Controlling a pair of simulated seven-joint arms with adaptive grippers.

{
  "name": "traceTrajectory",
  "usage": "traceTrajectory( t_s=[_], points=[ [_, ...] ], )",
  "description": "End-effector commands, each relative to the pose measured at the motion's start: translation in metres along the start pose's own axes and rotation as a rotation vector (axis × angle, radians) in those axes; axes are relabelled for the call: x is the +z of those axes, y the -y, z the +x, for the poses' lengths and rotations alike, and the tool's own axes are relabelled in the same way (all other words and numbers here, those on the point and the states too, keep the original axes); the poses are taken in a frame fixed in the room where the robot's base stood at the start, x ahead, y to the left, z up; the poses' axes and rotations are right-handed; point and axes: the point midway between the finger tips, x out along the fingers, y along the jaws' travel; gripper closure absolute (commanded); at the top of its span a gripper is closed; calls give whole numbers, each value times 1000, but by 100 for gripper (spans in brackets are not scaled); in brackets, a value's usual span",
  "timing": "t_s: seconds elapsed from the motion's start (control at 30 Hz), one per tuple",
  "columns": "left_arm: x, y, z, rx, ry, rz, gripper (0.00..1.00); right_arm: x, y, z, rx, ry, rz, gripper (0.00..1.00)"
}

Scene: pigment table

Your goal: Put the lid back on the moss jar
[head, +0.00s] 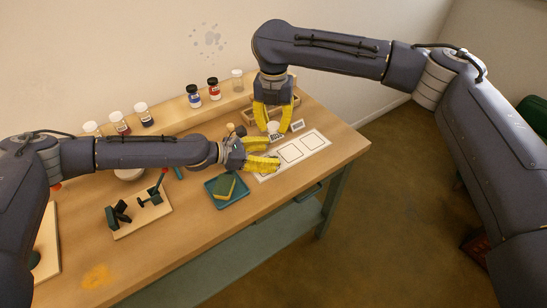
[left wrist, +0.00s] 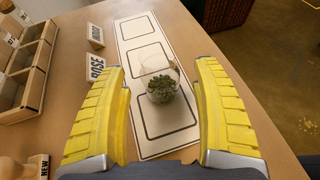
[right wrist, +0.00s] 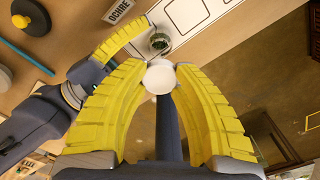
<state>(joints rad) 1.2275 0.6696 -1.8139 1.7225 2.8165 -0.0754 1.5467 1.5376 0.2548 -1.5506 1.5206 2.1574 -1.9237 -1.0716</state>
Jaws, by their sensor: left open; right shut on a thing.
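The moss jar (left wrist: 160,88) is a small clear jar with dark green moss, standing on the white mat. In the left wrist view it appears between my left gripper's (left wrist: 160,72) open fingers, with a gap on each side. The jar shows beyond the lid in the right wrist view (right wrist: 159,43); in the head view it is mostly hidden by the grippers. My right gripper (right wrist: 161,68) is shut on the round white lid (right wrist: 160,79). The lid also shows in the head view (head: 273,127), at the fingertips pointing down, above my left gripper (head: 273,153).
The white mat (head: 318,138) has outlined squares. A ROSE sign (left wrist: 96,68) and another small sign (left wrist: 95,36) stand beside it. A compartment box (left wrist: 40,62) and a stamp (left wrist: 18,168) are near. A teal tray (head: 212,196) with a sponge lies in front.

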Motion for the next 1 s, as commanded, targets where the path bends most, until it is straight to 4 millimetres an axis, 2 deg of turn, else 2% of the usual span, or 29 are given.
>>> traceTrajectory(
  t_s=[0.2, 0.67, 1.0],
  points=[
    [0, 0, 15, -1, 0, 1, 33, 0, 0, 0, 0, 0, 0, 82],
    [0, 0, 18, 0, 0, 1, 33, 0, 0, 0, 0, 0, 0, 82],
    [0, 0, 18, 0, 0, 1, 73, 0, 0, 0, 0, 0, 0, 82]
  ],
)
